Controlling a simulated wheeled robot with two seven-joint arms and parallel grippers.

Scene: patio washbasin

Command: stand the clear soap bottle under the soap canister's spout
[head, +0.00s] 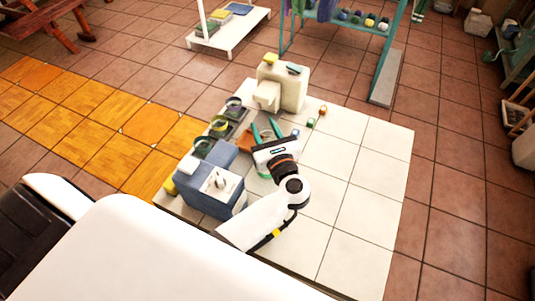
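My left gripper (266,128) reaches over the white tiled top, its two teal fingers pointing away from me. The fingers are spread with a gap between them, and I see nothing clearly held there. A cream canister-like block (292,88) with a protruding front part stands beyond the fingertips, apart from them. A blue box (205,190) with a white plate stands nearer, left of my arm. I cannot tell for sure which is the soap canister. I cannot make out the clear soap bottle; my gripper and wrist hide part of the top. My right gripper is not in view.
Several dark holders with green and yellow rings (219,124) line the left edge of the tiled top (345,185). Small coloured cubes (311,122) lie right of the fingers. The top's right half is clear. A teal rack (385,60) stands behind.

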